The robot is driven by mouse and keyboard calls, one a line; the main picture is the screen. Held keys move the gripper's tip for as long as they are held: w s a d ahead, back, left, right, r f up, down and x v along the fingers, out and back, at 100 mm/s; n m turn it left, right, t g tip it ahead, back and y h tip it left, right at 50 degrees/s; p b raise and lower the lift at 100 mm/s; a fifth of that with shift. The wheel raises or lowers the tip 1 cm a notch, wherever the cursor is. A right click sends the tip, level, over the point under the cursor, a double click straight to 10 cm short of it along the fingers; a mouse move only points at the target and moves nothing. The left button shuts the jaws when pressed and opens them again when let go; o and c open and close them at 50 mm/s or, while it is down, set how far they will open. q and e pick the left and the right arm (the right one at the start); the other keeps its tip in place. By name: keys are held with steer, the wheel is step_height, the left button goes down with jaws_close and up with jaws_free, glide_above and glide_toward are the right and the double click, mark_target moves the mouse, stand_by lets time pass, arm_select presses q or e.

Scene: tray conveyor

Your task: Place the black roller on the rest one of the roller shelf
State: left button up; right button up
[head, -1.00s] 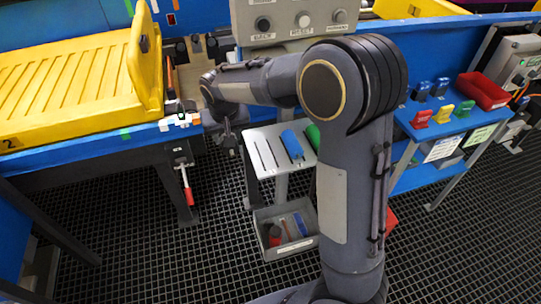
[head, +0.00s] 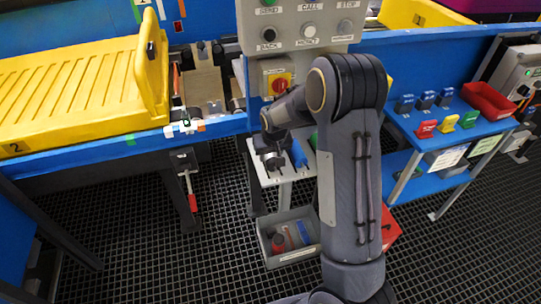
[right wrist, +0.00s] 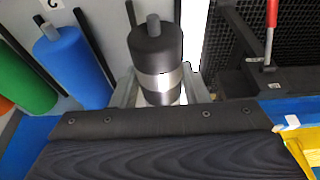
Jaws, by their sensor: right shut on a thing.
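The black roller (right wrist: 155,45) is held between the two fingers of my right gripper (right wrist: 158,88), seen in the right wrist view. A pale band shows around the roller near the fingers. In the head view my right gripper (head: 271,150) is over the left part of the light grey roller shelf (head: 285,179). In the right wrist view the roller is over the slotted shelf top (right wrist: 108,32), near its right edge, and a dark slot shows beyond its end. I cannot tell whether it touches the shelf. My left gripper is not in view.
A blue roller (right wrist: 72,60) and a green roller (right wrist: 25,90) lie left of the black one. A grey bin (head: 290,257) stands below the shelf. The yellow tray (head: 70,85) lies left, and a control panel (head: 300,25) stands behind.

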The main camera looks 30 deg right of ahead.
steer(key=shift+f, duration=0.35)
steer(key=shift+f, duration=0.2)
steer(key=o, duration=1.2)
steer(key=shift+r, duration=0.1)
